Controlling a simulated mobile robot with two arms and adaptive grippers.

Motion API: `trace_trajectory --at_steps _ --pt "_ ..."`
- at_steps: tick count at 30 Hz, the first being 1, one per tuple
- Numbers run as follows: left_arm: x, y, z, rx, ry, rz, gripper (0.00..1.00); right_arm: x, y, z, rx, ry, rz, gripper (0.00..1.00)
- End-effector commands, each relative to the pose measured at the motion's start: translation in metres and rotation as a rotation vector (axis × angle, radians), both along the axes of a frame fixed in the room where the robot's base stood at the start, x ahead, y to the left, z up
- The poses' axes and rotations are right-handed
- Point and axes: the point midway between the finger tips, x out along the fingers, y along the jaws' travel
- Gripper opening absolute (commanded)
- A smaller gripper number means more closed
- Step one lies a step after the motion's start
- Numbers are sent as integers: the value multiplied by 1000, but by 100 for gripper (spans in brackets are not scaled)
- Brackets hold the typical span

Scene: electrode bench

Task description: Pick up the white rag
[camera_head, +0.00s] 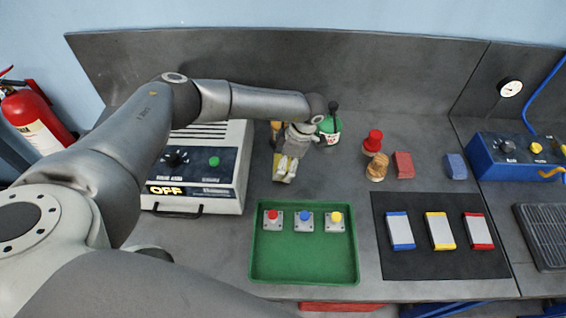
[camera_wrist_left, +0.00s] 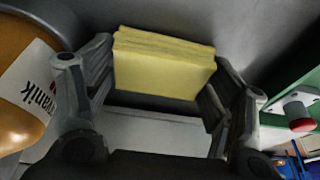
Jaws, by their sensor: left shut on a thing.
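My left gripper (camera_head: 285,172) is low over the bench between the grey machine and the red parts. In the left wrist view it is shut on a yellow folded, layered pad (camera_wrist_left: 162,65), held by its two sides at the fingertips (camera_wrist_left: 163,62). The yellow pad (camera_head: 280,168) also shows beside the fingers in the head view. A pale grey-white flat surface (camera_wrist_left: 155,133) shows below the pad in the left wrist view; I cannot tell if it is a white rag. No clearly white rag shows elsewhere. My right gripper is not in view.
The grey machine (camera_head: 222,175) marked OFF stands left of the gripper. The green tray (camera_head: 305,262) with buttons is in front. A black mat (camera_head: 440,264) lies right.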

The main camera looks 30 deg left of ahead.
Motion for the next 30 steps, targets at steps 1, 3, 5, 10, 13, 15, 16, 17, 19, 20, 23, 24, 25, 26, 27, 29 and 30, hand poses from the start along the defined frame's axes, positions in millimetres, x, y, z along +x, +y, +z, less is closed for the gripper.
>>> trace_trajectory --at_steps 1,3,5,10,13,15,16,17,19,20,23,24,25,26,27,29,30 --pt "-1 -1 1 -2 -1 -1 55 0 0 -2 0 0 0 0" --pt "-4 -3 4 -1 0 -1 55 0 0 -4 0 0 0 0" --pt "-6 -5 7 -1 0 -2 55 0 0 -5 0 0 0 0" --pt "-20 -16 18 -2 -1 -4 55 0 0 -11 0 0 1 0" --pt "-31 -24 25 -2 0 -5 55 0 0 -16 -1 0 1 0" --pt "-40 -32 30 -3 1 -6 55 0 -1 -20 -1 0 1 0" --pt "-44 -35 33 -3 -1 -5 55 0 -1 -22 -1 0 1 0" --pt "-49 -38 36 -3 -1 -6 55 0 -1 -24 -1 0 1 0" --pt "-59 -47 42 -3 -1 -6 55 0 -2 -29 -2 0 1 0" --pt "-64 -50 45 -3 -1 -7 55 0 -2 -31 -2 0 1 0" --pt "-77 -61 54 -3 -1 -6 55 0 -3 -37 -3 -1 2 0" --pt "-82 -65 58 -3 -1 -4 55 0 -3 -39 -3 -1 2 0" --pt "-86 -67 60 -3 -2 -5 55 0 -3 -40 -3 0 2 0" --pt "-89 -69 62 -1 -3 -4 55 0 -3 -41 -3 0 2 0" --pt "-93 -72 65 0 -2 -6 55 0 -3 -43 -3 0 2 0" --pt "-98 -77 69 -2 -1 -4 55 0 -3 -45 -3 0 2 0" --pt "-101 -79 71 -2 0 -3 55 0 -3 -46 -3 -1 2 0"
